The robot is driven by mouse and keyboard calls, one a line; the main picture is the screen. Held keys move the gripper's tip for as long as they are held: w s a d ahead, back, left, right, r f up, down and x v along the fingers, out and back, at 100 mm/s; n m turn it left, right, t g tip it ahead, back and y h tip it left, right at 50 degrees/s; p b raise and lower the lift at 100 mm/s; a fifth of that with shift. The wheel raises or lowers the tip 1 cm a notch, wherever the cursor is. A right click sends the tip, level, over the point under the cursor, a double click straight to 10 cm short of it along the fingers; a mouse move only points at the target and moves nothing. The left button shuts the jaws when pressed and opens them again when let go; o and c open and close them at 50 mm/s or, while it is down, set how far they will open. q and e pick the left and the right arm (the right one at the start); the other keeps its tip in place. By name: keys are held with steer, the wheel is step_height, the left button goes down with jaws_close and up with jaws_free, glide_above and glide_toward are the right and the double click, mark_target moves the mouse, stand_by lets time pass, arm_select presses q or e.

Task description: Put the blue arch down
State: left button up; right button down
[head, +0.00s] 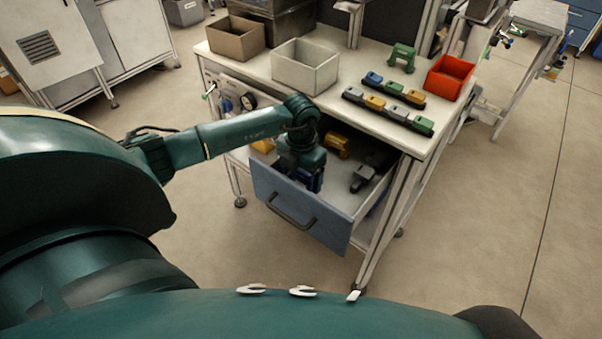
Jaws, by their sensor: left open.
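My left gripper (312,183) reaches down into the open drawer (300,212) of the workbench, with its jaws open. A dark blue piece, apparently the blue arch (301,182), is low in the drawer at the fingertips. My gripper hides most of it, so I cannot tell whether the fingers touch it or how it rests. A yellow-orange arch (337,145) and a grey piece (362,178) lie in the drawer behind and to the right of the gripper. My right gripper is not in view.
On the bench top (345,82) stand a brown bin (237,40), a white bin (300,75), a red bin (449,80) and a green arch (402,57). Two rows of coloured blocks (388,107) lie near its front edge. Another yellow piece (263,146) is at the drawer's left.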

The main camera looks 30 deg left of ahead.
mark_target(301, 171)
arm_select(q)
steer(key=shift+r, duration=0.2)
step_height(301, 171, up, 12)
stand_by(0.4)
stand_by(0.4)
steer(key=shift+f, duration=0.1)
